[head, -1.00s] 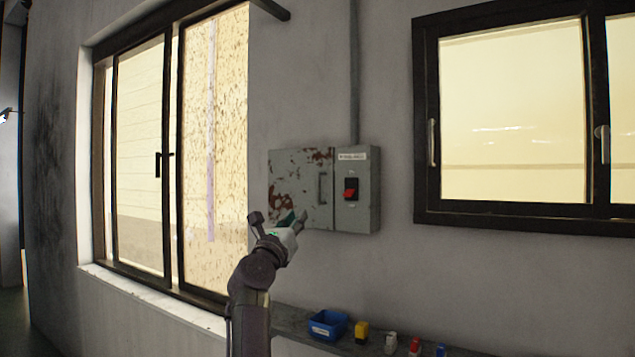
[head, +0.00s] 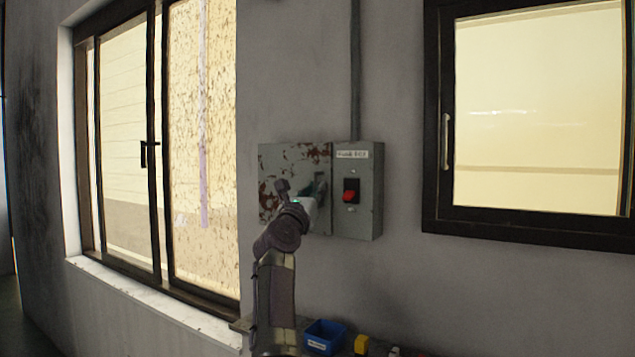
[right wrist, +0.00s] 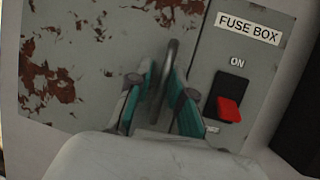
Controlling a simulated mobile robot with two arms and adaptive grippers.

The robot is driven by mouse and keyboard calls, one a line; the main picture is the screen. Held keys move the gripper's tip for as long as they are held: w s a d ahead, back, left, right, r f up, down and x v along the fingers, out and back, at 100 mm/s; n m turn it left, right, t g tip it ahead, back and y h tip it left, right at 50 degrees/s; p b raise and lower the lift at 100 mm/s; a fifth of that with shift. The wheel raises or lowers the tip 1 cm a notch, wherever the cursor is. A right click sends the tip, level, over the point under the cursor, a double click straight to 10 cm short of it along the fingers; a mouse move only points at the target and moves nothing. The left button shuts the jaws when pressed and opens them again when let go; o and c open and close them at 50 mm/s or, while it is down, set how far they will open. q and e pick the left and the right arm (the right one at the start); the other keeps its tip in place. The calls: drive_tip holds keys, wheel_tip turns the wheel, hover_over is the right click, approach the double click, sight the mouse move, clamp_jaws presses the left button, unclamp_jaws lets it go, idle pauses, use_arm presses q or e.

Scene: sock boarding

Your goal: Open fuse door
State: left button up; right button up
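The grey fuse box (head: 370,215) hangs on the wall, with a rust-spotted door (head: 282,160) on its left side that looks shut. The door's upright bar handle (right wrist: 168,72) is near the door's right edge. My right gripper (head: 302,190) is in front of the door at the handle. In the right wrist view its teal-padded fingers (right wrist: 158,100) are apart, one on each side of the handle's lower part, with gaps visible. Whether either pad touches the handle is unclear. My left gripper is out of view.
A red switch (head: 349,196) sits on the fixed panel right of the door, under an "ON" mark (right wrist: 237,62). Below are a shelf (head: 243,326), a blue bin (head: 324,337) and a yellow block (head: 361,344). Windows flank the box; the wall between is clear.

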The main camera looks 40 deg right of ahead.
drive_tip(key=shift+w+d+r, duration=0.1)
drive_tip(key=shift+r, duration=0.15)
drive_tip(key=shift+s, duration=0.3)
drive_tip(key=shift+c, duration=0.4)
clamp_jaws()
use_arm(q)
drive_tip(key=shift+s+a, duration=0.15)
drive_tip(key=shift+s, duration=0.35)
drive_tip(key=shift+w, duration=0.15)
use_arm(e)
drive_tip(key=shift+w+a, duration=0.1)
drive_tip(key=shift+a, duration=0.1)
